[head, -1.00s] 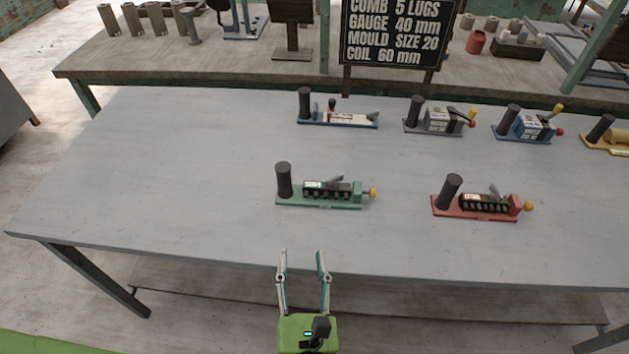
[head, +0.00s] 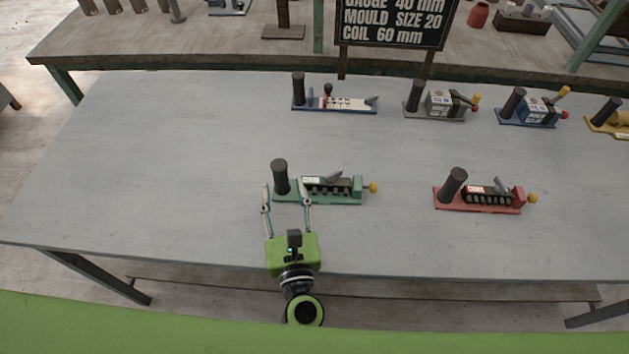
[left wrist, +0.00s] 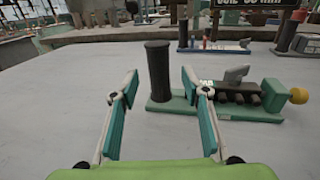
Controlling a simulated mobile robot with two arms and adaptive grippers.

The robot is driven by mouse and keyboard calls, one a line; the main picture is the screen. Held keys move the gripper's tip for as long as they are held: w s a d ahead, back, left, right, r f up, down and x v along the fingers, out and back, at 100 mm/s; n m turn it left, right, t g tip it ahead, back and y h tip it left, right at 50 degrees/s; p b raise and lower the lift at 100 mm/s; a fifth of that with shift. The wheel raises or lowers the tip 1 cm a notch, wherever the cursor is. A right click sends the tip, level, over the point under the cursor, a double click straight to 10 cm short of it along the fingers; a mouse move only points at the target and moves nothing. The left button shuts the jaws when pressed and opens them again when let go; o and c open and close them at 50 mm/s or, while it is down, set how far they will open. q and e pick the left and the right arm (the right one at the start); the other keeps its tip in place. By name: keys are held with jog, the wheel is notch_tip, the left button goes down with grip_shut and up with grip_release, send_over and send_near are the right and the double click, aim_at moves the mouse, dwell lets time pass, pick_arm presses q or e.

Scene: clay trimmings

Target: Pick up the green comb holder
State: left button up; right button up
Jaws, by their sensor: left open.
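The green comb holder (head: 335,190) lies on the grey table, with an upright black cylindrical handle (head: 280,177) at its left end and a yellow knob at its right end. My left gripper (head: 285,190) is open and empty, with its fingers pointing at the black handle from the near side. In the left wrist view the fingers (left wrist: 160,82) spread to either side of the handle (left wrist: 158,78), which stands beyond or between their tips; I cannot tell how deep it is. The comb holder's base (left wrist: 235,112) runs to the right there. My right gripper is not in view.
A red holder (head: 478,199) stands to the right on the same table (head: 150,150). White-and-blue (head: 335,104), grey (head: 440,106), blue (head: 535,110) and yellow (head: 608,120) holders line the back. A dark sign (head: 395,22) stands behind. The table's left side is clear.

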aim_at(281, 181)
pick_arm(q)
jog(key=shift+w+a, duration=0.1)
jog(key=shift+w, duration=0.2)
jog(key=p+x, duration=0.2)
jog(key=x, duration=0.2)
jog(key=shift+r, duration=0.15)
jog(key=shift+w+a, duration=0.15)
jog(key=shift+w, duration=0.25)
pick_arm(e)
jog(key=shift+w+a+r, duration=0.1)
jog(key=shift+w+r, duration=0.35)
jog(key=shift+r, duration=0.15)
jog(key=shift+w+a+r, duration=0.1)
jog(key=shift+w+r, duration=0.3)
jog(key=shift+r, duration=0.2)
pick_arm(q)
jog(key=shift+c, duration=0.2)
grip_shut()
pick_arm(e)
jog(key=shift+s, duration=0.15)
